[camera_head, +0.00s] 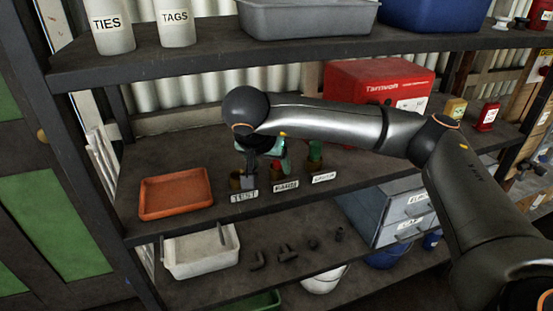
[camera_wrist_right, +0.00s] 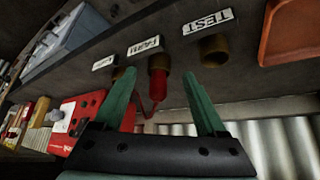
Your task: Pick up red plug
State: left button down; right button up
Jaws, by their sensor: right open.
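The red plug (camera_wrist_right: 158,84) stands in the middle brass-coloured holder (camera_wrist_right: 159,62), with a red cord trailing from it. In the head view only a bit of the red plug (camera_head: 275,162) shows beside my right gripper (camera_head: 262,162). In the right wrist view my right gripper (camera_wrist_right: 163,78) is open, its two green fingers on either side of the plug with gaps between; I cannot tell whether they are level with it in depth. The holder labelled TEST (camera_wrist_right: 214,50) looks empty. A green plug (camera_head: 315,150) stands in the right holder. My left gripper is not in view.
An orange tray (camera_head: 175,193) lies left of the holders on the same shelf. A red case (camera_head: 380,82) stands behind my right arm. The upper shelf (camera_head: 200,59) overhangs at the back. A white bin (camera_head: 200,251) and small dark parts are on the shelf below.

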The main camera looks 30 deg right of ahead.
aim_at(278, 166)
jog(key=w+d, duration=0.2)
jog(key=shift+w+d, duration=0.25)
jog(key=shift+d, duration=0.1)
jog(key=shift+w+d, duration=0.8)
jog(key=shift+d, duration=0.05)
jog(key=shift+x, duration=1.2)
jog(key=shift+w+d+f, duration=0.2)
jog(key=shift+d+f, duration=0.05)
jog(key=shift+f, duration=0.05)
grip_shut()
